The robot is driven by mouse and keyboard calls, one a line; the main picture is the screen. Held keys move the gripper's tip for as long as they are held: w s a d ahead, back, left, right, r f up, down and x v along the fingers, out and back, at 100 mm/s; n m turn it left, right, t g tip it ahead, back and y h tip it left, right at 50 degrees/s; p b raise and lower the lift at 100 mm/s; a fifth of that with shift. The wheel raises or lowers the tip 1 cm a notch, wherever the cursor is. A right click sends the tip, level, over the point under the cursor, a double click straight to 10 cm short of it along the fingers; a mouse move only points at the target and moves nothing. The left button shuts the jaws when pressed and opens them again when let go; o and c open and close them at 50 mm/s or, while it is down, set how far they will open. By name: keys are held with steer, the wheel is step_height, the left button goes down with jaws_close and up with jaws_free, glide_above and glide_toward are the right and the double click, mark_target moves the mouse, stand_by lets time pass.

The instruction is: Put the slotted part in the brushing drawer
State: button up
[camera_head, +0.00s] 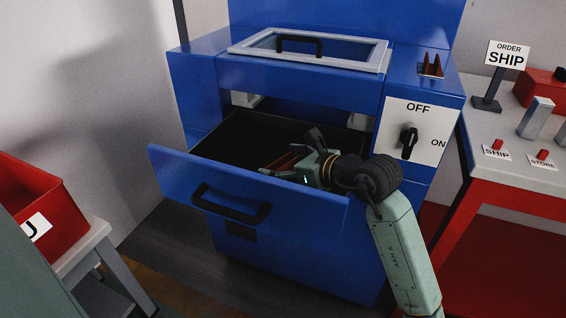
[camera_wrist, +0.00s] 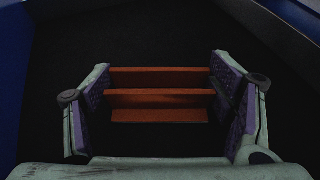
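The blue brushing drawer (camera_head: 240,186) is pulled open at the front of the blue machine, with a dark interior. My gripper (camera_head: 292,167) is over the right part of the drawer, reaching in from the right. The slotted part (camera_head: 281,161) is reddish-brown and sits at the fingertips, low in the drawer opening. In the wrist view, the slotted part (camera_wrist: 160,98) shows several parallel orange-brown strips with dark slots between them. It spans the gap between the two finger pads of my gripper (camera_wrist: 161,90), which appear to touch its ends. Whether its underside touches the drawer floor cannot be told.
A black handle (camera_head: 230,205) is on the drawer front. A switch panel (camera_head: 412,135) with OFF and ON is to the right. A red bin (camera_head: 40,205) stands at the left. A table (camera_head: 500,135) with SHIP and STORE buttons is at the right. The drawer's left part looks empty.

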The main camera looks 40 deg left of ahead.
steer(key=o, duration=0.4)
steer(key=shift+r, duration=0.1)
steer(key=shift+r+p, duration=0.25)
steer(key=shift+p, duration=0.15)
steer(key=b+v, duration=0.3)
steer(key=v, duration=0.7)
steer(key=shift+d+b, duration=0.3)
steer(key=shift+d, duration=0.15)
steer(key=shift+s+d+r, duration=0.1)
steer(key=shift+d+r, duration=0.15)
steer(key=shift+d, duration=0.25)
